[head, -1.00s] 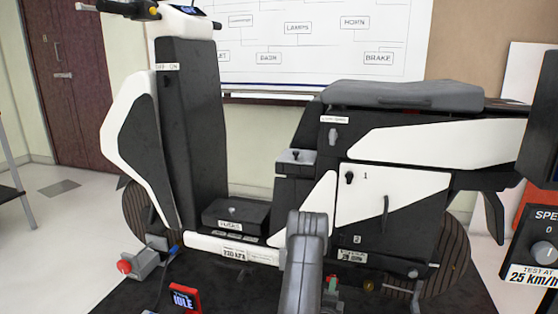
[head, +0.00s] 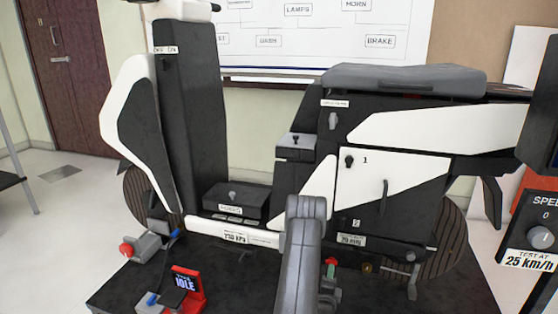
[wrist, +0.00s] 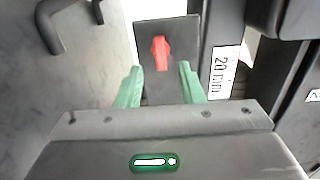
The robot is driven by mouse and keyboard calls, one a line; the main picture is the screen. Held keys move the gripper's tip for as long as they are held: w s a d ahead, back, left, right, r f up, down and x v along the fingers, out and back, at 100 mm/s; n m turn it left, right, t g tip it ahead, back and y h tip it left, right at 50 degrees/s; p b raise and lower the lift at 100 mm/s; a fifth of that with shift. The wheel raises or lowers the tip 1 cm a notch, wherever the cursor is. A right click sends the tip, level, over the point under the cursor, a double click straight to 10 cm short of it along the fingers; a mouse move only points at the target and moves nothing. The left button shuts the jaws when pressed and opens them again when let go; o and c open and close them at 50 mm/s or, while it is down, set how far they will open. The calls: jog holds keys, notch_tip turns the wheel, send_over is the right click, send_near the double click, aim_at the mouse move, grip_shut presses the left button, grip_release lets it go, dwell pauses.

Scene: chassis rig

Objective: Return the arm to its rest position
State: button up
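My arm (head: 305,245) rises from the bottom of the head view, a grey link in front of the scooter's lower body. In the wrist view, my gripper (wrist: 160,88) has two green fingers spread apart. A red knob (wrist: 160,52) on a dark plate (wrist: 150,90) shows between and beyond them. I see nothing held, and contact with the knob cannot be told. In the head view, a small red piece (head: 331,263) with green below it shows just right of my arm; the gripper is otherwise hard to make out there.
The black and white scooter (head: 410,140) stands across the view on a dark mat (head: 120,290). A red IDLE display (head: 187,283) and a grey pedal-like unit (head: 145,246) lie at lower left. A speed panel (head: 535,235) stands at right. Pale floor (head: 60,225) is clear at left.

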jog(key=w+n, duration=0.1)
jog(key=n, duration=0.2)
jog(key=w+n, duration=0.2)
jog(key=n, duration=0.2)
jog(key=w+d+n+b, duration=0.1)
jog(key=n, duration=0.2)
jog(key=shift+w+d+r+n, duration=0.1)
jog(key=shift+w+r+n, duration=0.1)
jog(key=shift+w+n, duration=0.2)
dwell(0.6)
